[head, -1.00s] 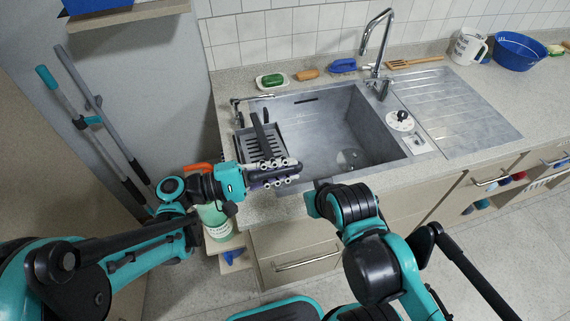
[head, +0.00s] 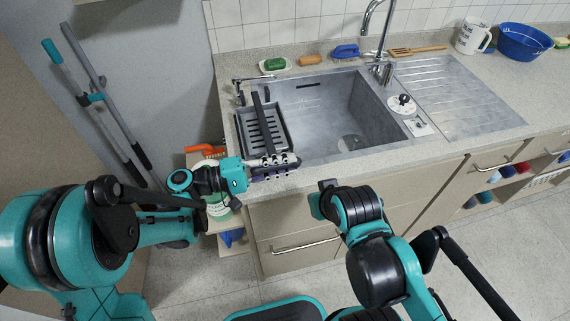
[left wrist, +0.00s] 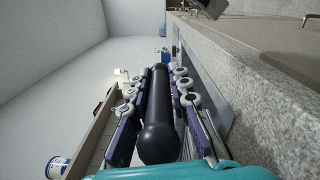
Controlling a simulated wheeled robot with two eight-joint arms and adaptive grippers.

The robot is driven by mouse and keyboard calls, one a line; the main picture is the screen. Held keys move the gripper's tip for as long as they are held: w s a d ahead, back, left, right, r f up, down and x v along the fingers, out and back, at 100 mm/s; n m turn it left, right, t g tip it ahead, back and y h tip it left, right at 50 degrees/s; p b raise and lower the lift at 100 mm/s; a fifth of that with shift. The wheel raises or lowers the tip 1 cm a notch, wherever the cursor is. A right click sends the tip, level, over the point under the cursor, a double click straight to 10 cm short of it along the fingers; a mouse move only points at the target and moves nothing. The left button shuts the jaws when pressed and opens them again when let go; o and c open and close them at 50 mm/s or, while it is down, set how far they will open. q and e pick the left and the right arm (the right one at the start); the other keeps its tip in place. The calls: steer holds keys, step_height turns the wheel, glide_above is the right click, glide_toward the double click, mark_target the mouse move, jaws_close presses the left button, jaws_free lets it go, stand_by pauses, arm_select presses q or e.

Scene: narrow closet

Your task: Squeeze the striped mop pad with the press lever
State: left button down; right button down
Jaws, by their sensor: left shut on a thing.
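The press (head: 284,124) is a dark grey slotted box at the left end of the sink, with a dark lever (head: 261,122) running over it toward the front. My left gripper (head: 274,161) is at the lever's front end, above the counter's front edge. In the left wrist view its fingers (left wrist: 158,112) lie on both sides of the lever's black rounded handle (left wrist: 158,130), shut on it. I cannot make out the striped mop pad; the press and lever may hide it. My right gripper (head: 318,203) is mostly hidden at its arm's end, in front of the cabinet; its fingers cannot be made out.
The sink basin (head: 345,115) is empty beside the press. The tap (head: 377,40) stands behind it. A soap dish (head: 274,65), blue brush (head: 345,51), mug (head: 472,38) and blue bowl (head: 523,43) line the back. Long poles (head: 103,110) lean at the left wall.

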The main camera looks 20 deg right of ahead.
arm_select(q)
steer(key=c, duration=1.4)
jaws_free()
steer(key=shift+f, duration=0.25)
steer(key=a, duration=1.2)
